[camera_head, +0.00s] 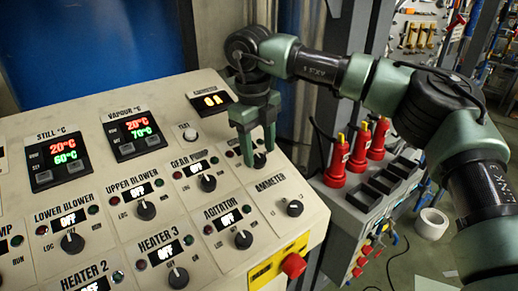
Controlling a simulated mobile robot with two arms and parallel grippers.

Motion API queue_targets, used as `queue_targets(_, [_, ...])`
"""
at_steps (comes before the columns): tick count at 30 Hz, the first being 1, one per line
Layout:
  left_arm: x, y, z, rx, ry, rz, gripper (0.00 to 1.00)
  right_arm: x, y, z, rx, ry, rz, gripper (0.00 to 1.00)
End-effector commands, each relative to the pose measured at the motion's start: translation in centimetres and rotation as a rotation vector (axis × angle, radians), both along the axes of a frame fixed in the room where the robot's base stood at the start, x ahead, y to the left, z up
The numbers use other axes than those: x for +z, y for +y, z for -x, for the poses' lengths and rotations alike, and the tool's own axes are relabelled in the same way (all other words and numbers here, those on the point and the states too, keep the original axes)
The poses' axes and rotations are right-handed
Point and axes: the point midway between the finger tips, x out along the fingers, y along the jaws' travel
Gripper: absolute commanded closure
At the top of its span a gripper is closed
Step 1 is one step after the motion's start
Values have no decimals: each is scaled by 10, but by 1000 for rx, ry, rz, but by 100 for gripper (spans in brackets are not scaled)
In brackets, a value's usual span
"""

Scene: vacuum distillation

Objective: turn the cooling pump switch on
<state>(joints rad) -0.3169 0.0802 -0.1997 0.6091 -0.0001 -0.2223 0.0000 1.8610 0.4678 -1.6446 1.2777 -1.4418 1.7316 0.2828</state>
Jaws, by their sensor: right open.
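The sloped control panel (225,262) fills the left and middle of the head view. No label reading cooling pump shows in full. A black rotary knob (260,161) sits at the panel's upper right, and its label is hidden behind my right gripper (259,155). The gripper is open and points down, with its green fingers around or just in front of this knob; I cannot tell whether they touch it. The knob's setting is hard to make out. My left gripper is not in view.
A red button (293,266) sits on a yellow plate at the front edge. Red plugs (338,160) stand on a box to the right.

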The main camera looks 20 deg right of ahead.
Motion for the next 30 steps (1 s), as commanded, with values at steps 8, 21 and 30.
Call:
queue_targets(8, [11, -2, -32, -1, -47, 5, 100, -21, -2, -1, 0, 0, 0, 47])
queue_targets(21, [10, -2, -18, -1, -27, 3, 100, -21, -2, -1, 0, -1, 0, 100])
queue_targets(30, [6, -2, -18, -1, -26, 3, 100, -23, -2, -2, -32, 3, -12, 100])
